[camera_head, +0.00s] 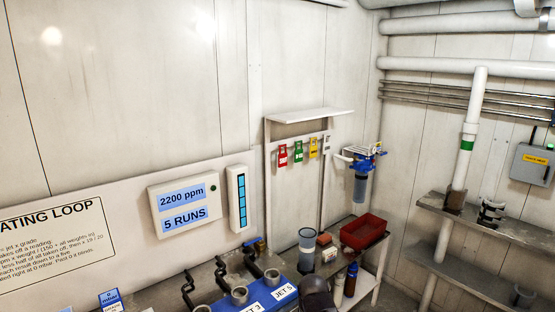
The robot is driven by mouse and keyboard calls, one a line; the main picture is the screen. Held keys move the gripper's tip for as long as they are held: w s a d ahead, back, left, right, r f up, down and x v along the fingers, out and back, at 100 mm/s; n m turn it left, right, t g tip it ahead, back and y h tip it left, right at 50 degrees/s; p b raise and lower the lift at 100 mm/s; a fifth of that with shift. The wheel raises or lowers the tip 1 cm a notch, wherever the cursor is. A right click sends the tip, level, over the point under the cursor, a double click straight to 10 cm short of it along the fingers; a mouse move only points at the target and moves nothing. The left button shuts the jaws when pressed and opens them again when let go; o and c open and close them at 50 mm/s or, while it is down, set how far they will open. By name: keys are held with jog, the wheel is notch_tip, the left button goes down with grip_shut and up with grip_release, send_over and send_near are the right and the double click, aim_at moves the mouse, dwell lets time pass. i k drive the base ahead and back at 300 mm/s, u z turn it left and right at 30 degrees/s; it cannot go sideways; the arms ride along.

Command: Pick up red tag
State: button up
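The red tag (283,154) hangs upright at the left end of a row of tags, on a pale rail under a small white shelf (310,115). A green tag (298,150) hangs just to its right, and a yellow tag (314,147) hangs to the right of that. The red tag's front is unobstructed. My gripper's fingers do not show. A dark rounded shape at the bottom edge may be part of my arm, but I cannot tell.
A blue filter housing (361,178) is on the wall right of the tags. Below are a bench with a red bin (363,231) and a clear cup (307,240). A blue block with jets (255,303) is at the bottom. A display panel (184,205) is left.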

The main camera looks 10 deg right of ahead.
aim_at(283, 158)
jog(key=u, duration=0.05)
jog(key=i, duration=1.1)
jog(key=z, duration=0.5)
